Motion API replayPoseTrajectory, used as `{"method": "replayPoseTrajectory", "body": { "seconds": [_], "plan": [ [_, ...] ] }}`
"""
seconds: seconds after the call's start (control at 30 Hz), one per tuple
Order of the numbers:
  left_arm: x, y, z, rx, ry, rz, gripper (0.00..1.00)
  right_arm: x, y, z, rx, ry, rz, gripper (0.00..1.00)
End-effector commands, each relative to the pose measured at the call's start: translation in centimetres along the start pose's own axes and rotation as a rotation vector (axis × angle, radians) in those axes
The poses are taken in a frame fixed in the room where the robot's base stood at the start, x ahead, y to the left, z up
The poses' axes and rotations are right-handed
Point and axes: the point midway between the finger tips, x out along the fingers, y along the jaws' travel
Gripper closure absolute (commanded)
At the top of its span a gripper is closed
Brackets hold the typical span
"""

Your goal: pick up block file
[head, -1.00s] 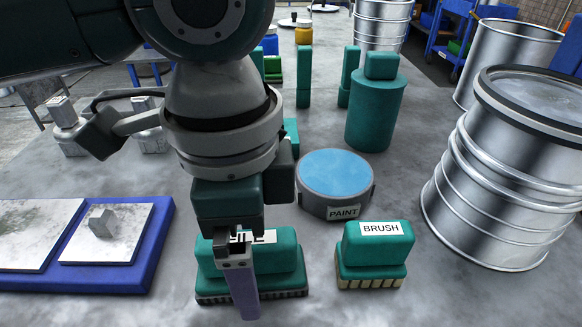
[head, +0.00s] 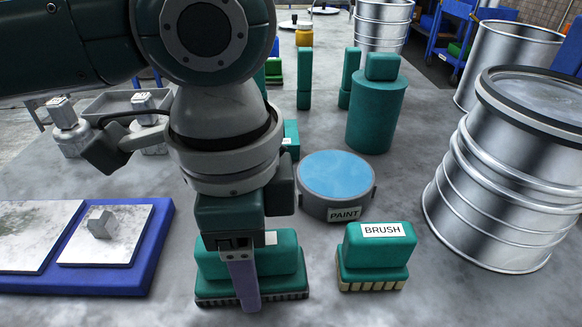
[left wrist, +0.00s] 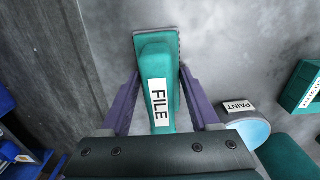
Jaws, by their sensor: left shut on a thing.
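The block file is a green block (head: 284,262) on a dark ridged base, resting on the grey table in the head view. In the left wrist view the file (left wrist: 155,75) shows its white FILE label between two purple fingers. My left gripper (head: 243,285) comes down over it from above, and its fingers (left wrist: 157,95) are shut on its sides. The arm hides part of the file and most of its label in the head view. My right gripper is not in view.
A green brush (head: 375,258) stands just right of the file. A round paint tin (head: 336,205) with a blue top is behind. A blue tray (head: 150,255) with plates lies at left, and a large metal drum (head: 465,200) stands at right.

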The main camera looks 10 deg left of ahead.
Motion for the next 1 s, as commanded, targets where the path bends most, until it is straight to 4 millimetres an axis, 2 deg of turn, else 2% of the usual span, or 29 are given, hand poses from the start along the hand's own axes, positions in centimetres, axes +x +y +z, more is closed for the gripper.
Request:
{"method": "replayPoseTrajectory", "body": {
  "seconds": [0.03,0.2,0.67,0.87,1.0],
  "plan": [
    [0.0,0.0,0.0,0.000,0.000,0.000,0.80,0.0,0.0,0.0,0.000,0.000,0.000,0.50],
    [0.0,0.0,0.0,0.000,0.000,0.000,0.99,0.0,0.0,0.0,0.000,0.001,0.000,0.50],
    [-0.4,0.0,-0.1,0.000,0.002,-0.001,1.00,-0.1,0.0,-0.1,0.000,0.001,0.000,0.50],
    [-2.9,-0.1,-0.1,0.000,0.004,-0.003,1.00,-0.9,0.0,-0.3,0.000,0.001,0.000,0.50],
    [-6.5,-0.1,-0.1,0.002,0.005,-0.004,1.00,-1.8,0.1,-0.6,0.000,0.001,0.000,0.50]
  ]
}}
